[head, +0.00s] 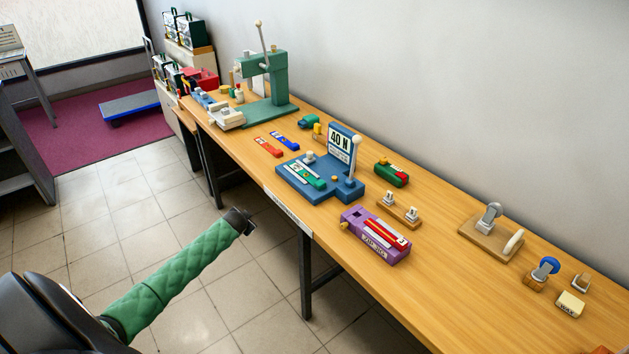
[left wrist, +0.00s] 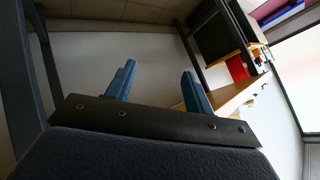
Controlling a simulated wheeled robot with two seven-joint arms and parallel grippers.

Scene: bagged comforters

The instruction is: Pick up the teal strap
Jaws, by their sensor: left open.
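A teal-green strap-like piece (head: 306,176) lies on the blue fixture (head: 325,197) marked "40 N", on the wooden bench. It is the closest match to the teal strap. My left gripper (head: 246,222) is off the bench's front edge, left of the fixture and apart from it. Its two blue fingers (left wrist: 157,88) show spread and empty in the left wrist view. That view does not clearly show the strap. My right gripper is not in view.
The bench (head: 440,285) runs along the wall. A red strap (head: 268,147) and a blue strap (head: 284,141) lie behind the fixture. A purple box (head: 375,236) stands in front of it, and a green press (head: 268,90) behind. The floor beside the bench is clear.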

